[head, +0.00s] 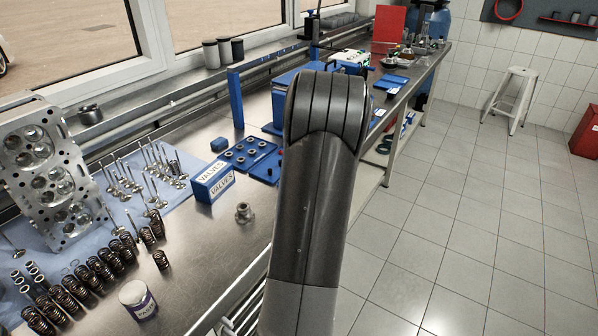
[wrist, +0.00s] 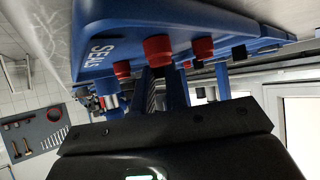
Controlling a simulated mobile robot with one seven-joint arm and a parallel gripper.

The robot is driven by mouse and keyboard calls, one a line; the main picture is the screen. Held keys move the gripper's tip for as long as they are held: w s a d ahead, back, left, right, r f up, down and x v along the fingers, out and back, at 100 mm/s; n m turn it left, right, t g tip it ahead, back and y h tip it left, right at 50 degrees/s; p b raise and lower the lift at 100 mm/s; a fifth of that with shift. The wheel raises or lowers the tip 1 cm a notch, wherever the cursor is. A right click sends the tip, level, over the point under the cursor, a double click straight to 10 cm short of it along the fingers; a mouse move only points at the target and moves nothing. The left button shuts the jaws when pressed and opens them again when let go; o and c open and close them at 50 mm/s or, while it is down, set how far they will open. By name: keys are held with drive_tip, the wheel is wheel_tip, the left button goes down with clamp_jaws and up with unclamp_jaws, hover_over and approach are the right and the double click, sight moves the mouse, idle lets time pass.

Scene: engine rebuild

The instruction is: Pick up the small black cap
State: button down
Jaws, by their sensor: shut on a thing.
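In the wrist view, my gripper (wrist: 163,72) reaches up from its dark body at the bottom to the blue SEALS tray (wrist: 100,62). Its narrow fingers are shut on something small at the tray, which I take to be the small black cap. The held piece is mostly hidden between the fingertips, and I cannot tell whether it still touches the tray. Red caps (wrist: 157,49) stand on the tray on either side of the fingers. Another black piece (wrist: 239,52) shows to the right. In the head view my arm hides the gripper.
In the head view, a blue VALVES box (head: 213,181) and a blue tray of rings (head: 236,154) lie left of my arm. A cylinder head (head: 50,175), valves, several springs (head: 110,255) and a small can (head: 137,300) crowd the left. Tiled floor is open at right.

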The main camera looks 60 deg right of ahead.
drive_tip(key=shift+r, duration=0.15)
wheel_tip(320, 180, up, 4)
drive_tip(key=shift+s+d+r, duration=0.1)
drive_tip(key=shift+s+r, duration=0.05)
drive_tip(key=s+r, duration=0.6)
drive_tip(key=s, duration=0.5)
drive_tip(key=shift+s+d+r, duration=0.15)
drive_tip(key=shift+d+r, duration=0.1)
drive_tip(key=shift+d, duration=0.05)
